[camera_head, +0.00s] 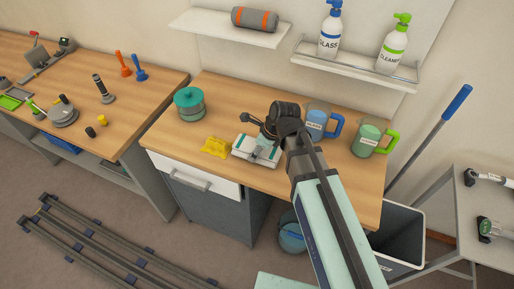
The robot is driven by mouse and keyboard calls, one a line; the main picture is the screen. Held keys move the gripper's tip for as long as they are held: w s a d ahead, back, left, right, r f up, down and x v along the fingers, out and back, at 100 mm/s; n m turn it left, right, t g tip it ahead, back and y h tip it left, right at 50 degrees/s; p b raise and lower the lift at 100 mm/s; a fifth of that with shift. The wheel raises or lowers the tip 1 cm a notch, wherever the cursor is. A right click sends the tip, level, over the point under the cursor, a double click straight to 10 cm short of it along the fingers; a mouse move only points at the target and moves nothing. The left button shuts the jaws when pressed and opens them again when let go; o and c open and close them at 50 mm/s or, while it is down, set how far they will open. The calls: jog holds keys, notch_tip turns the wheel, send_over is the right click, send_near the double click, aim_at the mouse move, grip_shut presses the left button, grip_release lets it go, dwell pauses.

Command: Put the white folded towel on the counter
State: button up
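A white folded towel with teal stripes (243,148) lies at or just above the wooden counter (345,172), near its front edge. My gripper (258,145) is directly over the towel, pointing down, and covers part of it. The fingertips meet the towel area, but they are too small and partly hidden to show whether they are open or shut on it. I cannot tell whether the towel touches the counter.
A blue jug (316,122) and a green jug (368,138) stand right. Shelves hold a grey roll (254,19) and spray bottles. Bare counter lies at front right.

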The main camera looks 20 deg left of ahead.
jog(key=o, duration=1.2)
jog(key=shift+f, duration=0.15)
jog(key=b+v, duration=0.2)
jog(key=v, duration=1)
